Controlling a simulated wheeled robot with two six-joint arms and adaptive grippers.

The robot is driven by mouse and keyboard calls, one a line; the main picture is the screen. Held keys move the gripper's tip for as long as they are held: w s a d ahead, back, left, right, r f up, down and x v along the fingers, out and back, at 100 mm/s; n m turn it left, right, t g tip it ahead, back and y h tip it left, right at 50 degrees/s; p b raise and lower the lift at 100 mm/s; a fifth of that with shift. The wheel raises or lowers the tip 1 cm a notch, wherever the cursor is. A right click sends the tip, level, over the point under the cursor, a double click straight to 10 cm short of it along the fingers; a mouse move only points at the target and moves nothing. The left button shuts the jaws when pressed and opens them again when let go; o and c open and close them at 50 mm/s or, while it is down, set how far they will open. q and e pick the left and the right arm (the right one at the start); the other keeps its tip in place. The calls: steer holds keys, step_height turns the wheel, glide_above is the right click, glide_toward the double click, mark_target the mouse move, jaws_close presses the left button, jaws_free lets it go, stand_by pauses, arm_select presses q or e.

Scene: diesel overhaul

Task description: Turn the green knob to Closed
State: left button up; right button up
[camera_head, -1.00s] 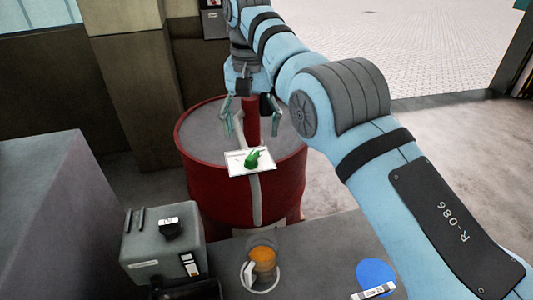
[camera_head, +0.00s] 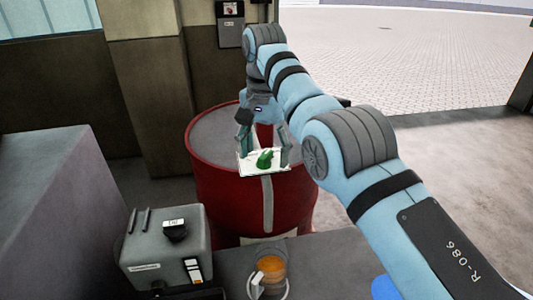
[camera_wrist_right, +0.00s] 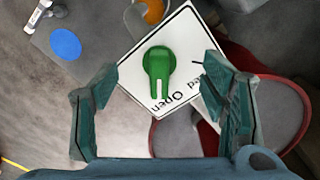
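The green knob (camera_head: 265,158) sits on a white plate (camera_head: 249,169) at the near side of a red drum (camera_head: 220,190). In the right wrist view the knob (camera_wrist_right: 158,66) is between my finger lines, its white mark facing the lettered edge of the plate (camera_wrist_right: 133,68). I read "Open" there and a partly hidden word ending in "ed"; which word the mark points to is unclear. My right gripper (camera_head: 264,148) is open, its fingers on either side of the knob, and also shows in the wrist view (camera_wrist_right: 158,78). Contact is not visible. My left gripper is out of view.
A grey box (camera_head: 165,252) with a black knob stands front left. A glass mug of orange contents (camera_head: 270,268) and a blue disc (camera_head: 385,288) are on the grey bench at the front. A large grey block (camera_head: 60,210) fills the left. Open floor lies to the right.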

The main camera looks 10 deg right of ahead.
steer(key=shift+s, duration=0.1)
steer(key=c, duration=1.3)
steer(key=n, duration=0.7)
steer(key=shift+a, duration=0.1)
steer(key=n, duration=0.6)
steer(key=shift+a+p, duration=0.1)
steer(key=shift+p, duration=0.25)
steer(key=n, duration=0.3)
steer(key=o, duration=1.6)
steer(key=shift+c, duration=0.2)
